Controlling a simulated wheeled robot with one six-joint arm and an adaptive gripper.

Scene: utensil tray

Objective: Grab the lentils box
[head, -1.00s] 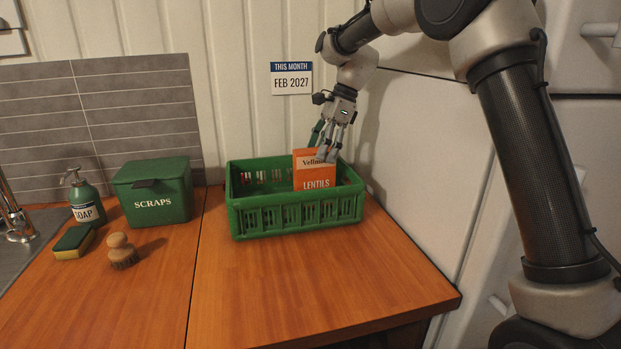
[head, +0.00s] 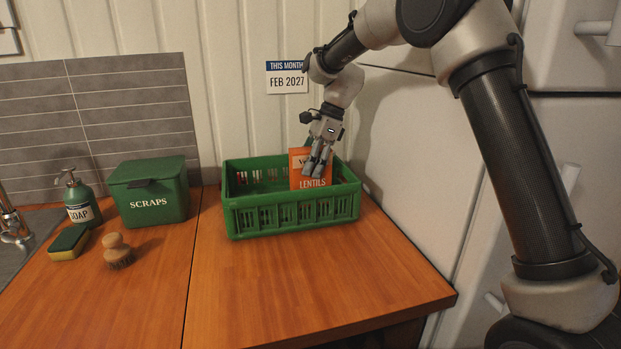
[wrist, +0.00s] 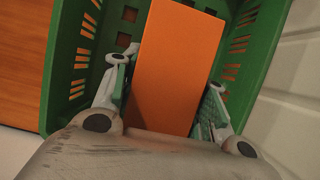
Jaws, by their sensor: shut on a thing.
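The orange lentils box (head: 298,177) stands in the green crate (head: 290,215), with its label partly hidden by my fingers. My gripper (head: 317,168) reaches down into the crate from above and is shut on the lentils box. In the wrist view the box's plain orange side (wrist: 178,65) lies between the two fingers (wrist: 162,110), one on each side of it. The lower part of the box is hidden by the crate's front wall in the head view.
Left of the crate stand a green scraps bin (head: 150,192), a soap bottle (head: 78,202), a sponge (head: 69,243) and a wooden brush (head: 117,250). A calendar sign (head: 287,78) hangs on the wall behind. The wooden counter (head: 300,285) in front of the crate is clear.

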